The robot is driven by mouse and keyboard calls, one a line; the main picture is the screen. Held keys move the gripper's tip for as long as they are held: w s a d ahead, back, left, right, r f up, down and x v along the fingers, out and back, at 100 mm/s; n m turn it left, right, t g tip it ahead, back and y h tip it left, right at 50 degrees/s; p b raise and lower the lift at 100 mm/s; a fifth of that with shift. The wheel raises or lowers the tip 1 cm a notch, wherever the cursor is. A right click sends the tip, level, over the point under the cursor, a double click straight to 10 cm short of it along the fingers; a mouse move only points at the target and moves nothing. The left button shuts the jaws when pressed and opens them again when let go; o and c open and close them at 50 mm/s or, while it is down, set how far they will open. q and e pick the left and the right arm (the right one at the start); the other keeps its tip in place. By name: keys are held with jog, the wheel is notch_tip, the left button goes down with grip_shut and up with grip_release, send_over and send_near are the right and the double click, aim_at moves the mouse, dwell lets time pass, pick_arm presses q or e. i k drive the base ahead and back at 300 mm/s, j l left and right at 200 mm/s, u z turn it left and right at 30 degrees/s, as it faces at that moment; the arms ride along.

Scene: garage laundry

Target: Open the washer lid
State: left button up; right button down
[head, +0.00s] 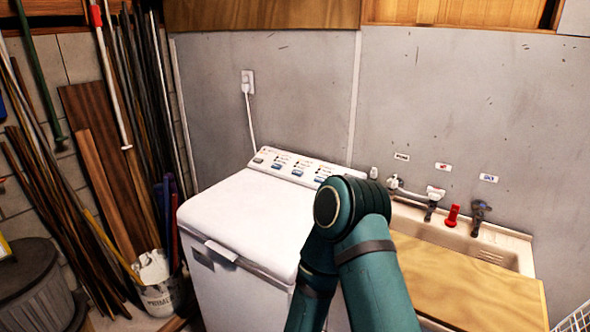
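The white washer (240,290) stands against the grey wall. Its lid (245,215) lies flat and shut on top, with a small handle tab (221,251) projecting from the front edge. The control panel with blue buttons runs along the back of the top. A bent teal arm of mine rises from the bottom of the picture, and its joint covers the right part of the washer top. Neither gripper shows in this view.
A sink (455,238) with taps and a wooden board (470,285) over its front stands right of the washer. At the left are leaning poles and planks, a paint bucket (163,290) and a dark bin (35,285). The air above the lid's left part is clear.

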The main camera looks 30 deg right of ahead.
aim_at(264, 221)
jog(key=i+l+z, duration=0.1)
jog(key=i+z, duration=0.15)
jog(key=z, duration=0.2)
jog(key=i+z, duration=0.25)
jog(key=z, duration=0.2)
jog(key=i+j+z, duration=0.15)
jog(key=z, duration=0.3)
jog(key=i, duration=0.1)
